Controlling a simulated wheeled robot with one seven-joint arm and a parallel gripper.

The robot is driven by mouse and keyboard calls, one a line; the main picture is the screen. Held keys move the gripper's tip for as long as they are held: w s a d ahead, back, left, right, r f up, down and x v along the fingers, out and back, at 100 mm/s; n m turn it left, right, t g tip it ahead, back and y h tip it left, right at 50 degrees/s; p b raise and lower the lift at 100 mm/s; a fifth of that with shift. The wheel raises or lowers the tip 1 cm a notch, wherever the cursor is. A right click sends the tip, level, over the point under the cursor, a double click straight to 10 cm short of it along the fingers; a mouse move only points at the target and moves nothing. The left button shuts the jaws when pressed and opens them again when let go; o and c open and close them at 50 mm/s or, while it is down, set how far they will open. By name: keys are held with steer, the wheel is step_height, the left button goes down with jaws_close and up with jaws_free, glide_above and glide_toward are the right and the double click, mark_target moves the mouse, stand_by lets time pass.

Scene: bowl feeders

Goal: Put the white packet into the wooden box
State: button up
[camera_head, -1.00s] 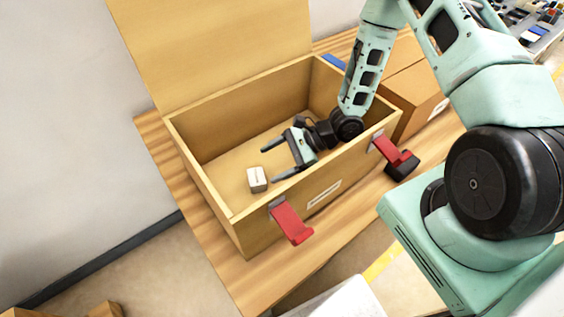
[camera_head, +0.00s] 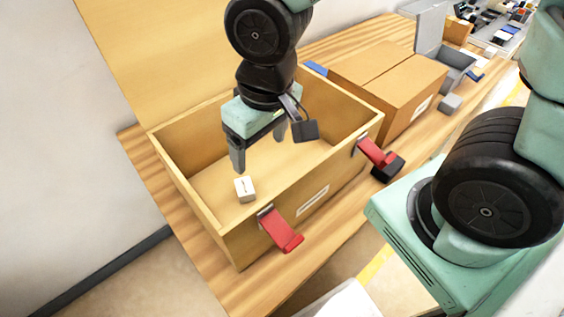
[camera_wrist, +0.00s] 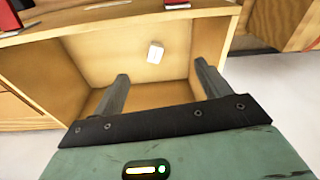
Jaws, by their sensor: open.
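The white packet (camera_head: 245,189) lies on the floor of the wooden box (camera_head: 192,211), near the front left corner. It also shows in the wrist view (camera_wrist: 155,53), beyond and between my fingertips. The box has its lid raised at the back and two red latches on its front wall. My gripper (camera_head: 260,153) is open and empty, pointing down over the inside of the box. It is above and behind the packet and apart from it. In the wrist view my gripper (camera_wrist: 160,86) has both fingers spread wide.
A closed cardboard box (camera_head: 398,85) stands on the wooden table (camera_head: 212,275) right of the wooden box. A grey bin (camera_head: 452,68) stands farther right. The raised lid (camera_head: 165,55) blocks the back. A red latch (camera_head: 282,232) juts from the front wall.

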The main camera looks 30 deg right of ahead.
steer(key=s+r+n+g, duration=0.1)
steer(key=s+r+n, duration=0.2)
steer(key=s, duration=0.5)
steer(key=shift+a+r+n, duration=0.15)
steer(key=shift+a+n, duration=0.15)
steer(key=shift+n, duration=0.2)
steer(key=shift+f, duration=0.25)
steer(key=shift+c, duration=0.4)
